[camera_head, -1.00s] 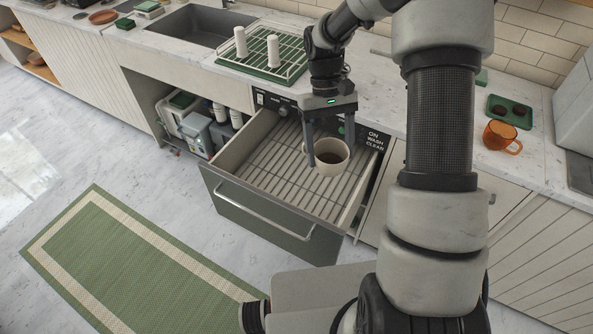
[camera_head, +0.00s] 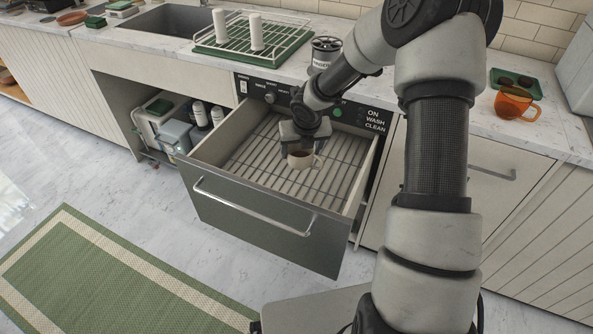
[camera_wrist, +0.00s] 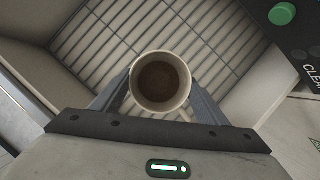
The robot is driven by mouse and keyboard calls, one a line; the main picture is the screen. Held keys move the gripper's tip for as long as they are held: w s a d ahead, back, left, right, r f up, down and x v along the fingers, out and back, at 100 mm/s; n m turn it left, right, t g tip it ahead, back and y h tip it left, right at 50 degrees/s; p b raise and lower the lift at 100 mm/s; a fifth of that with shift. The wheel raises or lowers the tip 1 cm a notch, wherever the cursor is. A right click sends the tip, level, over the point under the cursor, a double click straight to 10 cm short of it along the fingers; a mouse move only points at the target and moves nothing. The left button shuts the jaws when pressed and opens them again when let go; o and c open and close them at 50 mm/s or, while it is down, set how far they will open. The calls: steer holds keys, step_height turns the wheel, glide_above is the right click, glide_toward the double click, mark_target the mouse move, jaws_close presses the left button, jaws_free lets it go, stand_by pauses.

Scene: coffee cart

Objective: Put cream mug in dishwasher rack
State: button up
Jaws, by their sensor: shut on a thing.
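The cream mug (camera_head: 301,160) is upright inside the open dishwasher drawer, with dark brown contents visible. In the wrist view the mug (camera_wrist: 160,82) sits between the two fingers of my gripper (camera_wrist: 160,100), seen from above. My gripper (camera_head: 301,150) is shut on the mug. The slatted dishwasher rack (camera_head: 258,160) lies below it, and it fills the wrist view behind the mug (camera_wrist: 100,45). I cannot tell whether the mug's base touches the slats.
The control panel (camera_head: 335,112) is behind. The rack's left part is empty.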

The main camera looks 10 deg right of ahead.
mark_target(304, 159)
steer(key=shift+w+a+f+n+y, duration=0.3)
steer(key=shift+f+n, duration=0.15)
steer(key=shift+n, duration=0.35)
steer(key=shift+f+b, duration=0.25)
steer(key=shift+b, duration=0.2)
step_height(304, 159, down, 9)
steer(key=b, duration=0.4)
steer(key=shift+f, duration=0.15)
steer(key=shift+f+b, duration=0.15)
steer(key=shift+b, duration=0.15)
steer(key=o, duration=1.3)
steer(key=p+v, duration=0.5)
steer(key=v, duration=0.7)
